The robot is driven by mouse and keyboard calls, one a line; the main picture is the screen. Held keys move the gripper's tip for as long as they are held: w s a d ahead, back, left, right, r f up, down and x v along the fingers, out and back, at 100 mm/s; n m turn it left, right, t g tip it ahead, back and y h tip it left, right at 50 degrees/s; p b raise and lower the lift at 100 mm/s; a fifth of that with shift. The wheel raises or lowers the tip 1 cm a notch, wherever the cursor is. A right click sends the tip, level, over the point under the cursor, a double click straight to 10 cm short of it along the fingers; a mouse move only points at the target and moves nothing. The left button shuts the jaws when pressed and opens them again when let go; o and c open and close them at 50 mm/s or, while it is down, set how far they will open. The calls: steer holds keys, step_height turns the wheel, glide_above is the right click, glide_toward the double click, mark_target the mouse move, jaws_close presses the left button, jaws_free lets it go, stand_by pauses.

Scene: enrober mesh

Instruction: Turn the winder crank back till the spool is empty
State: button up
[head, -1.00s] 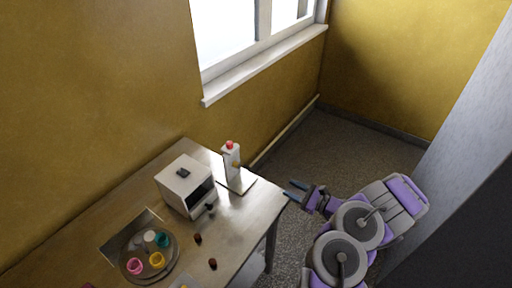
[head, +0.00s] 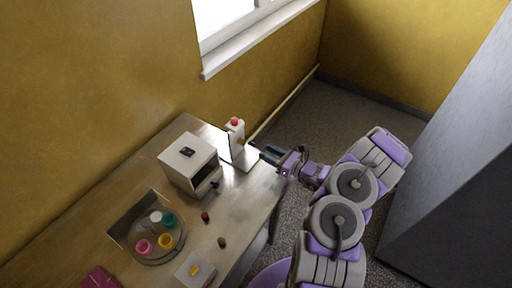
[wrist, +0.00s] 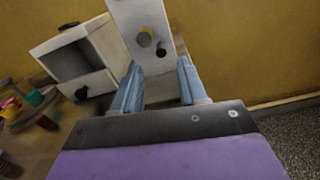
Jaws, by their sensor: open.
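The winder (head: 236,138) is a white upright post on a flat white base, with a red knob (head: 234,121) on top, at the table's far right end. In the wrist view the post (wrist: 140,18) stands straight ahead of my gripper. It has a round grey-brown disc (wrist: 145,39), perhaps the spool, and a small dark knob (wrist: 161,48), perhaps the crank handle. My gripper (head: 269,153) is open and empty just right of the winder. In the wrist view its two blue fingers (wrist: 158,77) point at the post, below the dark knob. I cannot tell how much is wound on.
A white box with an open front (head: 189,162) stands left of the winder. Coloured cups (head: 165,240) sit on a round tray nearer me, with small brown pieces (head: 222,242) beside them. The table (head: 120,188) runs along the yellow wall. Floor is clear behind my arm.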

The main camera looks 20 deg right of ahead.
mark_target(245, 143)
steer(key=x, duration=0.4)
steer(key=shift+w+a+f, duration=0.1)
steer(key=shift+w+a, duration=0.05)
steer(key=shift+w, duration=0.1)
steer(key=shift+w+a+b, duration=0.15)
steer(key=shift+w+b, duration=0.15)
steer(key=shift+w, duration=0.45)
steer(key=shift+a, duration=0.15)
jaws_close()
